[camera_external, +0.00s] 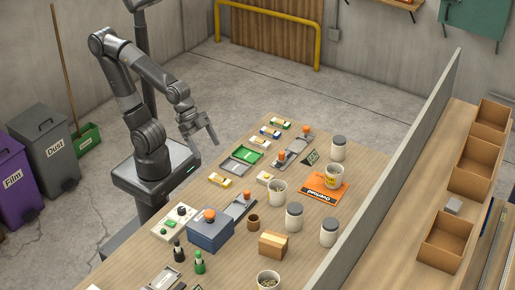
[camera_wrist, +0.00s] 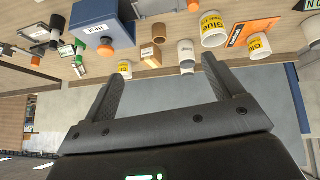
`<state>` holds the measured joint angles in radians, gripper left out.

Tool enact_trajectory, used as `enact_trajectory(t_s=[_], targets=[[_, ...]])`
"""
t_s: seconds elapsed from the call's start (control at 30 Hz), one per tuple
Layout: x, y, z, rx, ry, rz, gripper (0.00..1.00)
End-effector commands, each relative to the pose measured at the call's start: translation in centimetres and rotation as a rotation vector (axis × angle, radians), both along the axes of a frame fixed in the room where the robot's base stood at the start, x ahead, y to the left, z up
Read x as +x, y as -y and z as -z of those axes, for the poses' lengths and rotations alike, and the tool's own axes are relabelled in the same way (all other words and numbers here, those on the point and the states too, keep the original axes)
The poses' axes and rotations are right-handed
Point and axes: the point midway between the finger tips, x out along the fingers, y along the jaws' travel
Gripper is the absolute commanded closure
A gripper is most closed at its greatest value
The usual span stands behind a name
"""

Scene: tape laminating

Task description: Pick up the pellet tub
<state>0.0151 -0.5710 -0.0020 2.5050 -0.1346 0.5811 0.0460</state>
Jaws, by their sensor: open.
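Several whitish tubs stand on the wooden table. Two open ones hold light grainy contents: one mid-table (camera_external: 278,193) and one at the near edge (camera_external: 268,282). A third open tub (camera_external: 332,178) with a yellow label stands on an orange sheet. I cannot read which one is the pellet tub. My gripper (camera_external: 204,134) is open and empty, above the far left side of the table and apart from everything.
Dark-lidded jars (camera_external: 294,217) stand near the tubs. A blue box with an orange knob (camera_external: 210,233), a cardboard box (camera_external: 273,245), a brown cup (camera_external: 253,222) and a green tray (camera_external: 241,157) crowd the table. A grey partition (camera_external: 400,165) borders its right side.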

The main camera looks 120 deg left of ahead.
Motion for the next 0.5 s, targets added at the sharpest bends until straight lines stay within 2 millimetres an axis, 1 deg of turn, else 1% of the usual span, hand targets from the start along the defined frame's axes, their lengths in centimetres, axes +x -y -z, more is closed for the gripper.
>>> enact_trajectory(t_s=[0.03, 0.2, 0.3, 0.37, 0.5], targets=[[1.7, 0.3, 0.8, -0.02, 0.02, -0.01, 0.14], [7.2, 0.7, 2.9, -0.068, 0.13, -0.07, 0.14], [9.9, 0.4, 4.4, -0.08, 0.192, -0.124, 0.14], [11.4, 0.0, 5.4, -0.078, 0.228, -0.161, 0.14], [14.3, -1.5, 7.9, -0.05, 0.308, -0.258, 0.14]])
